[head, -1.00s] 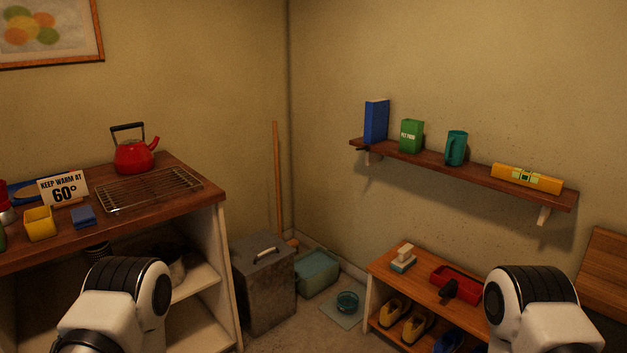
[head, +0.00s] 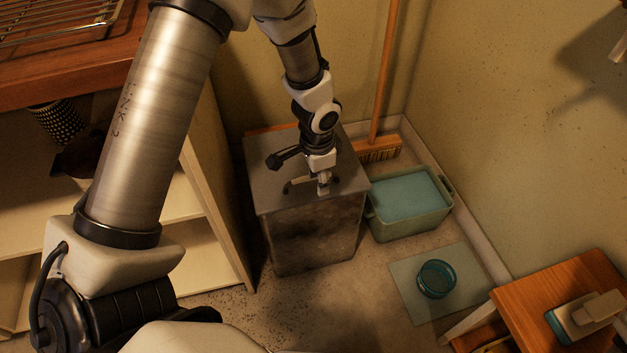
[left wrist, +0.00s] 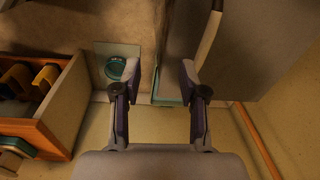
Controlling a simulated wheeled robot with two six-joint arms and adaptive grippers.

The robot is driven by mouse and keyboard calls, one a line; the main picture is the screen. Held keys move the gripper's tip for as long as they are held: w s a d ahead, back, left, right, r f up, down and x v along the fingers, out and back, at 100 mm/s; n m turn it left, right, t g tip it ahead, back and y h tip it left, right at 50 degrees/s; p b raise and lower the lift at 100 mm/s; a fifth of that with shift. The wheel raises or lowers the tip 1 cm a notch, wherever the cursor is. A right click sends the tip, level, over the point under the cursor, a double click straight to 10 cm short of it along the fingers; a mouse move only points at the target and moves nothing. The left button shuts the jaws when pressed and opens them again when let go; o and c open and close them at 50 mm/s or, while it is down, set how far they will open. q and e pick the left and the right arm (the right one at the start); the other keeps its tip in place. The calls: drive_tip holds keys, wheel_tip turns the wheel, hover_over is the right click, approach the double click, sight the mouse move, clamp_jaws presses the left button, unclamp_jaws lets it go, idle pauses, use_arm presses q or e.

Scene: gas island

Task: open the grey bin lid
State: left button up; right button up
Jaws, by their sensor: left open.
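The grey bin (head: 312,238) stands on the floor between the shelf unit and the corner, its flat grey lid (head: 262,182) lying shut on top. My left gripper (head: 322,186) is open just above the lid, coming down from above, and partly hides the lid's handle. In the left wrist view the two fingers (left wrist: 160,72) are apart with nothing gripped. The pale handle bar (left wrist: 209,38) shows there beyond the right-hand fingertip, close to it; I cannot tell whether they touch. The lid (left wrist: 262,50) fills the upper right of that view. My right gripper is out of view.
A green tub (head: 410,205) and a broom (head: 378,150) stand right of the bin. A teal bowl (head: 435,279) sits on a mat (head: 405,290). The shelf unit (head: 215,190) stands close on the left, a low wooden bench (head: 550,290) at lower right.

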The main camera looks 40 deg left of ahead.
use_arm(q)
drive_tip(key=r+m+y+b, duration=0.1)
drive_tip(key=b, duration=0.3)
hover_over(309, 178)
drive_tip(key=d, duration=0.1)
drive_tip(key=f+b, duration=0.1)
drive_tip(key=f, duration=0.1)
drive_tip(key=f+b, duration=0.1)
drive_tip(key=f, duration=0.1)
drive_tip(key=a+f+b, duration=0.1)
drive_tip(key=f, duration=0.2)
drive_tip(key=shift+w, duration=0.1)
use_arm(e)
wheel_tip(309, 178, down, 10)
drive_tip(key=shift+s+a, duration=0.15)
use_arm(q)
drive_tip(key=shift+c, duration=0.3)
clamp_jaws()
